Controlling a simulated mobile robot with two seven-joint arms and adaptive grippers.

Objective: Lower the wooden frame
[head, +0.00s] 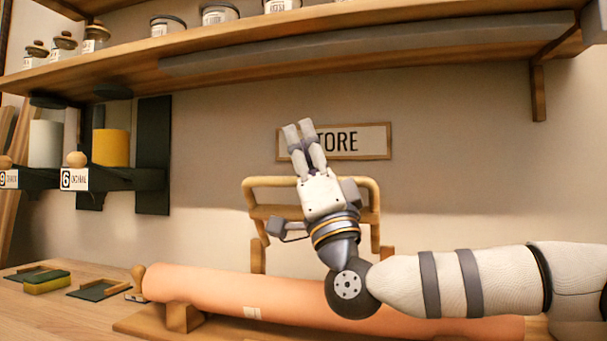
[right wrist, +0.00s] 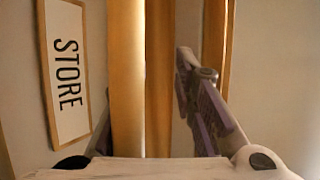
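The wooden frame (head: 258,213) is pale wood, with a rounded top bar, a lower crossbar and two side legs. In the head view it stands upright behind the peach roll. My right gripper (head: 299,128) is in front of its middle, fingers pointing up past the top bar and partly covering the STORE sign. In the right wrist view, wooden bars (right wrist: 126,75) run between the fingers of my right gripper (right wrist: 150,120). A gap shows beside the right-hand finger. The fingers are apart; I cannot tell whether either touches wood. My left gripper is not in view.
A long peach roll (head: 215,291) lies on a wooden support in front. The STORE sign (head: 350,142) hangs on the wall. A shelf with jars (head: 220,14) runs overhead.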

